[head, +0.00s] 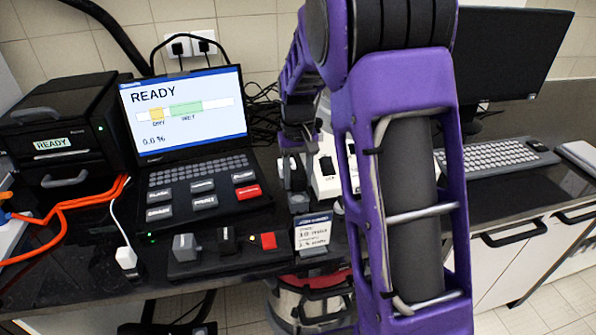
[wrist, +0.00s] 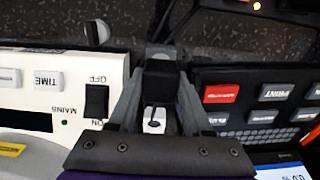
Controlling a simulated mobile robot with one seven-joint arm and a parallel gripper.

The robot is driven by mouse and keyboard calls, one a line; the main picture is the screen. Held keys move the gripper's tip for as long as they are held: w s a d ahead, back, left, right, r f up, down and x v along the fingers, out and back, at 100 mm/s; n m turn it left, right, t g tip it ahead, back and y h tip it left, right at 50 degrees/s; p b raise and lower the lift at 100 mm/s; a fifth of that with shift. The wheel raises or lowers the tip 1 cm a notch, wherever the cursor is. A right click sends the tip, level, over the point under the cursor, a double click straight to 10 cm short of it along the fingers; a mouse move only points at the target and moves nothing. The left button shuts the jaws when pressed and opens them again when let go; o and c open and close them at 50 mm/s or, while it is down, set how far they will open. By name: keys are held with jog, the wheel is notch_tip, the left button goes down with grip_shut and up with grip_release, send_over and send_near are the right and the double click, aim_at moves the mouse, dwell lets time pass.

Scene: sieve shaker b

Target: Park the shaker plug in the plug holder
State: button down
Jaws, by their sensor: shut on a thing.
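My gripper (wrist: 158,90) is shut on a black plug (wrist: 160,80) in the wrist view. A dark cable shows between the fingers, against a small white patch. In the head view my gripper (head: 298,190) hangs low between the laptop and the white shaker (head: 324,172), partly hidden by my arm. The shaker also shows at the left of the wrist view (wrist: 62,102), with its mains switch and time button. I cannot identify the plug holder with certainty. A dark strip (head: 215,266) at the bench's front carries a grey block, a black block and a red block.
The laptop (head: 190,120) reads READY, left of my gripper. A printed card (head: 312,234) stands near the front edge. A white plug (head: 126,258) with a white cable stands front left. Orange cables (head: 70,230) lie at far left. A keyboard (head: 497,155) and monitor stand right.

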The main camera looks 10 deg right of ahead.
aim_at(298, 174)
jog(key=shift+f+b, duration=0.4)
jog(key=shift+f, duration=0.45)
jog(key=shift+f, duration=0.55)
dwell(1.8)
jog(key=shift+c, duration=1.3)
grip_release()
jog(key=shift+r, duration=0.1)
notch_tip(298, 174, up, 17)
jog(key=p, duration=0.1)
jog(key=shift+r+p, duration=0.2)
jog(key=shift+p, duration=0.2)
